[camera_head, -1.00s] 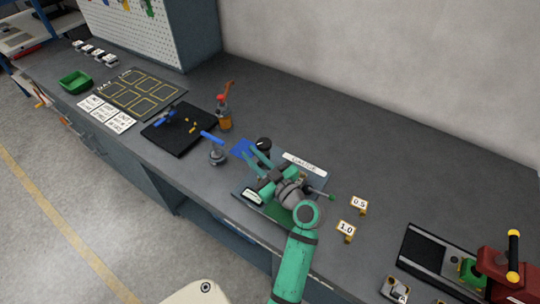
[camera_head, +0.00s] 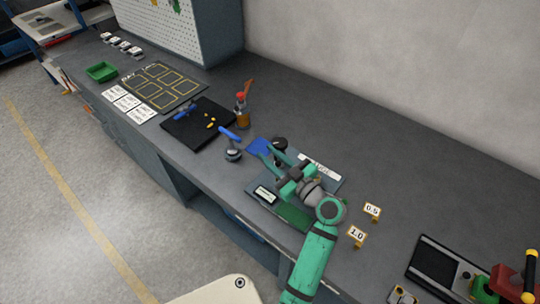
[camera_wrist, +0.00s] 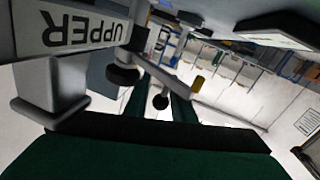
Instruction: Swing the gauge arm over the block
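The gauge station (camera_head: 324,181) lies on the bench, largely covered by my green arm. It has a small display (camera_head: 265,194) and a white label. My gripper (camera_head: 267,147) is over its far-left side, fingers spread, near a black knob (camera_head: 279,142). A flat blue piece (camera_head: 257,146) lies by the fingertips. In the wrist view, a grey post with an upside-down UPPER label (camera_wrist: 82,30) stands at left. A grey bar (camera_wrist: 155,72) with dark knobs crosses near my open gripper (camera_wrist: 157,94); contact cannot be told. I cannot make out the block for certain.
Further left are a bottle (camera_head: 242,112) and a black tray (camera_head: 181,135). Tags 0.5 (camera_head: 372,209) and 1.0 (camera_head: 357,234) stand right. A red-and-green device (camera_head: 505,284) is at far right.

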